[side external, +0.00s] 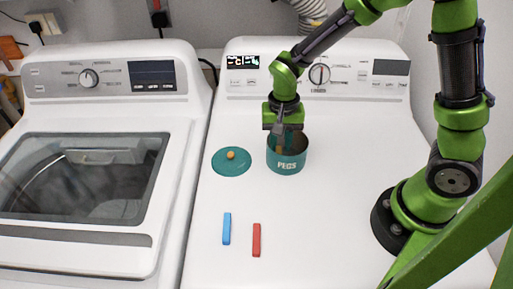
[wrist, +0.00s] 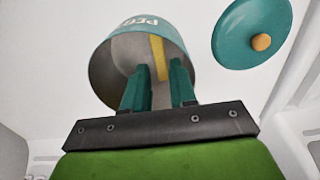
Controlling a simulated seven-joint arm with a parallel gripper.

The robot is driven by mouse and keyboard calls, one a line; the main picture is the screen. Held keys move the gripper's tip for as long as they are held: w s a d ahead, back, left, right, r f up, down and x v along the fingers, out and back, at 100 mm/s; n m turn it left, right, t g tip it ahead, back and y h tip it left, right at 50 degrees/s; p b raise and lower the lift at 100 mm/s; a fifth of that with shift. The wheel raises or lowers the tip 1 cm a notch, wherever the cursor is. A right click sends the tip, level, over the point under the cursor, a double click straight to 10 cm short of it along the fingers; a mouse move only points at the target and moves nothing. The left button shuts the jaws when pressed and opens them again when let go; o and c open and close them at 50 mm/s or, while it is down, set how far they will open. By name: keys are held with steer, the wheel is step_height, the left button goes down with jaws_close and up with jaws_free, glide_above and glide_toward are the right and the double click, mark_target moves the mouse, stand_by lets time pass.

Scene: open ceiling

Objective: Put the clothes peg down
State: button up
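A yellow clothes peg (wrist: 158,58) is inside the teal pot marked PEGS (side external: 287,163), seen through its mouth in the wrist view. The pot also shows in the wrist view (wrist: 112,55). My gripper (wrist: 157,78) is at the pot's mouth, fingers pointing into it. The two fingers stand apart with a clear gap. The yellow peg shows beyond them, close to the right finger, and its lower end is partly hidden. In the side view my gripper (side external: 278,128) is over the pot's rim and hides part of the opening.
A teal lid with an orange knob (side external: 231,161) lies left of the pot. A blue peg (side external: 227,228) and a red peg (side external: 256,240) lie on the white machine top (side external: 340,220) nearer the front. The control panel (side external: 345,78) rises behind the pot.

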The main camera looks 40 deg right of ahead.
step_height(320, 180, up, 11)
steer(key=s+d+r+n+t+y, duration=0.2)
steer(key=s+r+n+t, duration=0.3)
steer(key=s+r+t, duration=0.2)
steer(key=s+r, duration=0.2)
steer(key=s, duration=0.2)
steer(key=shift+d, duration=0.15)
steer(key=shift+w+r, duration=0.1)
